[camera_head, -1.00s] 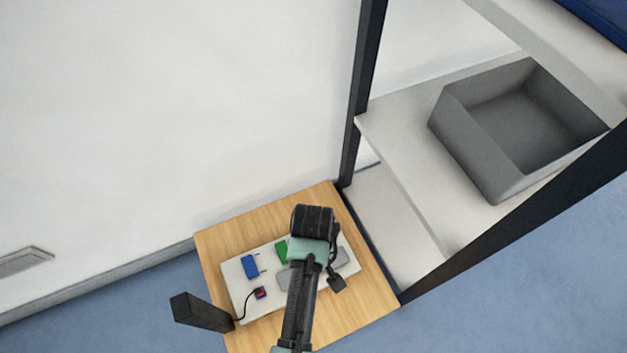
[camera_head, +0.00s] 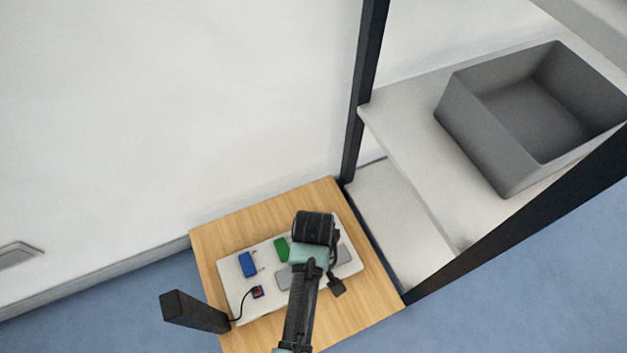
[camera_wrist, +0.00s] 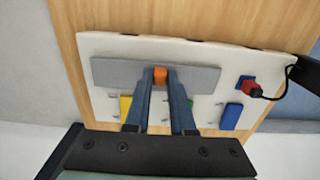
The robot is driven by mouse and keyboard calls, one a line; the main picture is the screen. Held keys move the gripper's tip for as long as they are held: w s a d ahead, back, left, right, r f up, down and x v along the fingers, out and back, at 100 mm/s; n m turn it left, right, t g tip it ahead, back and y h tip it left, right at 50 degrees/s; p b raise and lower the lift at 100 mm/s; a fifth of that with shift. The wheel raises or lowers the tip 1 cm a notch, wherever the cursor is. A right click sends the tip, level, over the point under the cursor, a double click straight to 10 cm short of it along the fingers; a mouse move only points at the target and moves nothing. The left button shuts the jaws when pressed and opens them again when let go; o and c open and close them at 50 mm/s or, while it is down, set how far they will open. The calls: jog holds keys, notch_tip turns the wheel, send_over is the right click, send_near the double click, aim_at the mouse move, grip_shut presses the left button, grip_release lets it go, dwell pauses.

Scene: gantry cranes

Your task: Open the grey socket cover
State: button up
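The white socket board (camera_head: 240,300) lies on the wooden table and also shows in the wrist view (camera_wrist: 105,43). In the wrist view a long flat grey cover (camera_wrist: 115,73) lies across the board. A small orange piece (camera_wrist: 160,76) sits at its middle, between my fingertips. My gripper (camera_wrist: 161,80) reaches over the cover, its two fingers on either side of the orange piece. I cannot tell whether they grip it. In the head view grey parts (camera_head: 283,280) show beside my arm, which hides the middle of the board.
A blue cover (camera_head: 247,264) and a green cover (camera_head: 282,250) are on the board; a yellow one (camera_wrist: 126,106) shows in the wrist view. A red plug (camera_wrist: 250,88) with a black cable is at one end. A shelf with a grey bin (camera_head: 470,130) stands at the right.

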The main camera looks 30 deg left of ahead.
grip_shut()
dwell(0.8)
